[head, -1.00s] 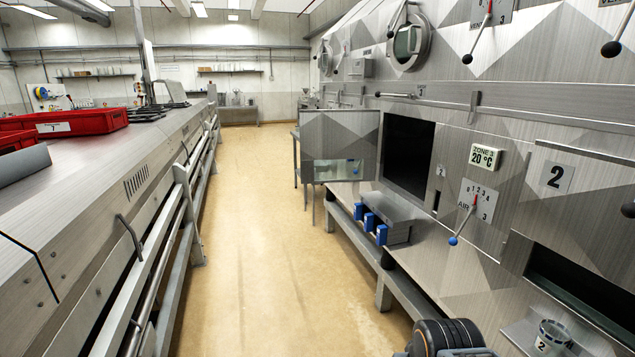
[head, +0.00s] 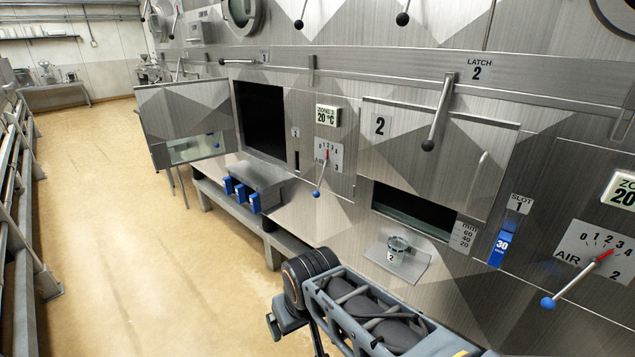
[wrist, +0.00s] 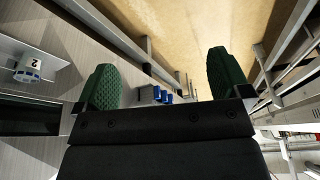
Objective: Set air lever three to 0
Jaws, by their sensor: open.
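Air lever three (head: 320,180) is a thin metal lever with a blue ball knob, on the hood wall left of the panel marked 2. Its knob hangs low, slightly left of the pivot. Its scale plate (head: 336,160) is marked 3 in the lower corner. A red pointer stands nearly upright around the middle of the scale; the exact number is too small to tell. My gripper (wrist: 164,82) shows in the wrist view, with two green textured fingers wide apart and nothing between them. It is apart from the lever, which I cannot make out in the wrist view.
Air lever two (head: 575,281) is at the right. A cup marked 2 (head: 397,250) stands on a small shelf (head: 417,268); the cup also shows in the wrist view (wrist: 29,68). An open door (head: 185,125) sticks out at left, near several blue items (head: 240,193). The left floor is clear.

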